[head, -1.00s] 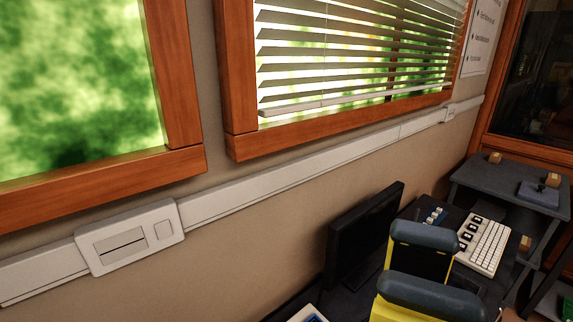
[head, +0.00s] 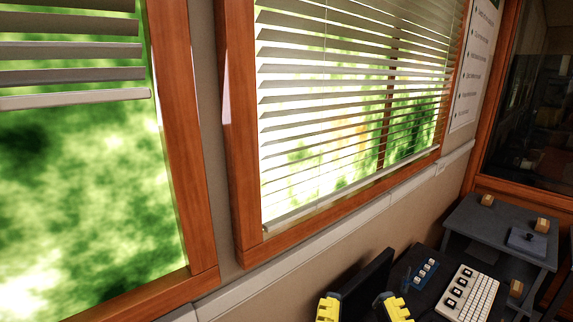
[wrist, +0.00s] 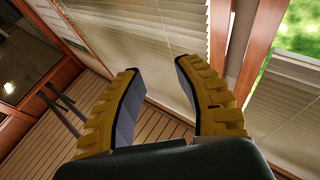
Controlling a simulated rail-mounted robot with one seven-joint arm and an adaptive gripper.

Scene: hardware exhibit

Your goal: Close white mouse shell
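I cannot make out a white mouse shell in either view now. My gripper (head: 361,303) shows at the bottom edge of the head view as two yellow fingers spread apart, in front of the dark monitor. In the wrist view, my gripper (wrist: 158,70) has its yellow fingers with grey inner pads wide apart and nothing between them. It faces blinds, a wooden frame and a slatted surface there, with no desk object close to the fingers.
A dark monitor (head: 365,285) stands by the wall. Right of it are a blue button device (head: 424,271) and a white keyboard (head: 482,297) with some black keys. A grey stand (head: 478,222) carries small tan blocks and a joystick-like piece (head: 527,238). Windows with blinds (head: 350,110) line the wall.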

